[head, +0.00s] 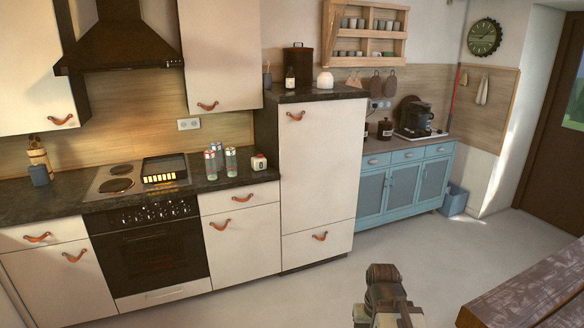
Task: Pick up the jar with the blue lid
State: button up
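No jar with a clearly blue lid can be made out at this size. A group of clear jars or bottles (212,165) stands on the dark counter left of the tall cabinet; some tops look reddish, and one at the right (231,163) looks pale or bluish, but I cannot be sure. Dark jars (385,129) stand on the blue sideboard. My gripper (383,273) is at the bottom of the view, right of centre, over the floor and far from the counters. It holds nothing that I can see, and its fingers cannot be told apart.
A stove (150,255) and white cabinets (240,243) with leather pulls line the left wall. A tall white cabinet (318,165) divides them from the blue sideboard (405,187). A wooden table (530,295) is close at the lower right. The grey floor between is clear.

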aim_at(217, 147)
jog(key=u, duration=0.2)
jog(key=i, duration=2.2)
jog(key=u, duration=1)
jog(key=i, duration=1.65)
jog(key=u, duration=1.5)
jog(key=i, duration=1.05)
jog(key=u, duration=0.25)
jog(key=k, duration=0.7)
jog(key=u, duration=0.25)
jog(key=i, duration=0.7)
jog(key=z, duration=0.25)
jog(key=k, duration=0.7)
jog(key=u, duration=0.5)
jog(key=i, duration=0.15)
jog(key=z, duration=0.3)
